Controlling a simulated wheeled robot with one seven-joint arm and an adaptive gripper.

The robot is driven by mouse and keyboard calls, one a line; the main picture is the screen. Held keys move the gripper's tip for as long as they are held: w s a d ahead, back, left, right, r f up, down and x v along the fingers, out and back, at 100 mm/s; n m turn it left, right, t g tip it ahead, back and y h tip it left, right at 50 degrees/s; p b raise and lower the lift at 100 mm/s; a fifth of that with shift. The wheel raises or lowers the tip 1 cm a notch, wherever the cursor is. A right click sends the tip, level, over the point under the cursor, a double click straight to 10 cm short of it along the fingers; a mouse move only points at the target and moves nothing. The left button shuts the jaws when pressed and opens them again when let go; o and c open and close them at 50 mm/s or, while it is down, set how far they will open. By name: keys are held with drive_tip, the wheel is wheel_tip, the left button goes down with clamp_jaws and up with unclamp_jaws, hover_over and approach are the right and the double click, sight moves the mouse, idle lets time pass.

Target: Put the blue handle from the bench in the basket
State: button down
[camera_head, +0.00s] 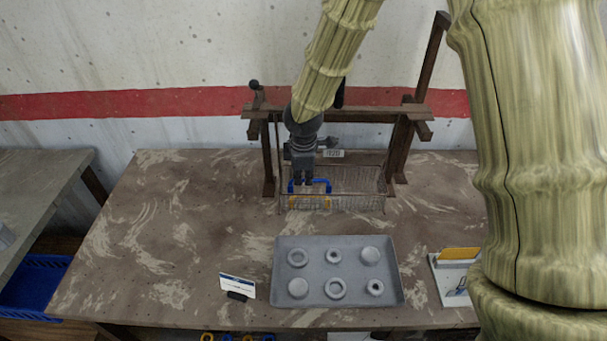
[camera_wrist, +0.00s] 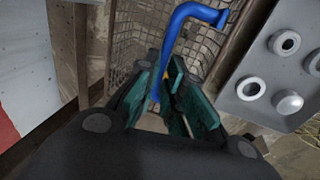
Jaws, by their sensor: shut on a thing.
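The blue handle (camera_wrist: 178,32) is a bent bar. In the wrist view one end runs down between the fingers of my gripper (camera_wrist: 160,92), which is shut on it. In the head view the blue handle (camera_head: 322,182) shows at the left part of the wire basket (camera_head: 358,205), with my gripper (camera_head: 302,182) above its left end. The handle is over or inside the basket; its exact height is hard to tell. Something yellow (camera_head: 310,203) lies just below it, seen through the basket mesh.
A grey tray (camera_head: 318,270) with several round white pieces lies in front. A small card (camera_head: 238,286) stands left of the tray. The bench's left side is clear.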

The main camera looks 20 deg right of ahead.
drive_tip(key=c, duration=1.5)
unclamp_jaws()
drive_tip(key=shift+o, duration=0.2)
wheel_tip(320, 180, up, 12)
drive_tip(key=s, duration=0.2)
drive_tip(key=shift+s+a+f, duration=0.15)
drive_tip(key=shift+a, duration=0.1)
